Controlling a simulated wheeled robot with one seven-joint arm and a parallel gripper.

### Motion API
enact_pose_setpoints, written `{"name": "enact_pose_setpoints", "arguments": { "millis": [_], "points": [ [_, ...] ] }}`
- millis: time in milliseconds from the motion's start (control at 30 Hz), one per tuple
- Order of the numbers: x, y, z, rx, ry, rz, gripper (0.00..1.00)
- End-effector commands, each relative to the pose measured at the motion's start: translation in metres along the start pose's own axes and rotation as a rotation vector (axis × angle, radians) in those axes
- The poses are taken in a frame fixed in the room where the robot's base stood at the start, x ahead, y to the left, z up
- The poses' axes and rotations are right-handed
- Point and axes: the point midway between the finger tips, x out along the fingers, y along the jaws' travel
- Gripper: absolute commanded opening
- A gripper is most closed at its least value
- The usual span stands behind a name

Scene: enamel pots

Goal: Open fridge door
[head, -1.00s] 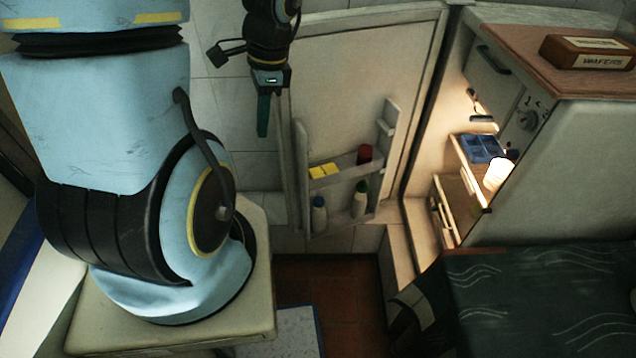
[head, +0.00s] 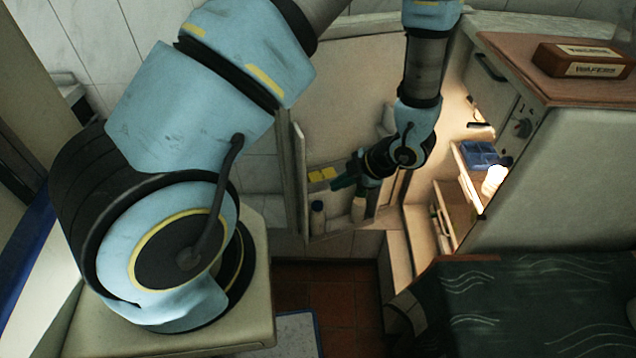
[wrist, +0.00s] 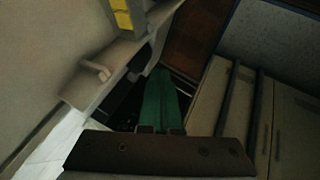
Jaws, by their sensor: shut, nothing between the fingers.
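The fridge door (head: 345,95) stands swung wide open at the back, its inner side facing the room. Its door shelves hold yellow blocks (head: 322,175) and bottles (head: 318,215). The fridge body (head: 560,170) stands at the right with its lit interior open. My gripper (head: 337,184) is shut and empty, its green fingers in front of the door's shelves; I cannot tell whether it touches them. In the wrist view the green fingers (wrist: 158,100) lie together beside the door shelf (wrist: 100,85), with a yellow block (wrist: 121,14) at the top.
A blue tray (head: 480,153) and a glowing white lamp (head: 494,180) are inside the fridge. A wafers box (head: 585,60) lies on the wooden top (head: 520,50). A dark patterned cloth (head: 530,300) covers the lower right. Red floor tiles (head: 330,290) are clear below the door.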

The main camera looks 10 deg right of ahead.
Motion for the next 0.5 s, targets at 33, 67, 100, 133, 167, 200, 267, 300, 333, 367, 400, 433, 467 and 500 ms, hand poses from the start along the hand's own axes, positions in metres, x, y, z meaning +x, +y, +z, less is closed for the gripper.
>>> {"name": "enact_pose_setpoints", "arguments": {
  "millis": [33, 67, 100, 133, 167, 200, 267, 300, 333, 367, 400, 433, 467, 500],
  "points": [
    [0.004, 0.000, 0.000, 0.008, 0.001, 0.001, 0.00],
    [0.006, 0.000, 0.000, 0.010, 0.001, 0.001, 0.00],
    [0.010, 0.000, 0.000, 0.008, 0.002, 0.001, 0.00],
    [0.015, 0.000, -0.001, 0.007, 0.003, 0.000, 0.00],
    [0.019, 0.000, -0.001, 0.007, 0.003, 0.000, 0.00],
    [0.026, 0.000, -0.001, 0.007, 0.004, -0.001, 0.00],
    [0.038, 0.000, -0.001, 0.006, 0.004, -0.001, 0.00],
    [0.047, -0.001, -0.002, 0.006, 0.005, -0.002, 0.00],
    [0.053, 0.000, -0.002, 0.006, 0.005, -0.002, 0.00],
    [0.059, 0.000, -0.002, 0.004, 0.005, -0.002, 0.00],
    [0.068, 0.000, -0.002, 0.004, 0.005, -0.003, 0.00],
    [0.074, 0.000, -0.002, 0.004, 0.004, -0.003, 0.00],
    [0.079, 0.000, -0.002, 0.004, 0.004, -0.003, 0.00],
    [0.087, 0.000, -0.002, 0.002, 0.004, -0.003, 0.00]
  ]
}}
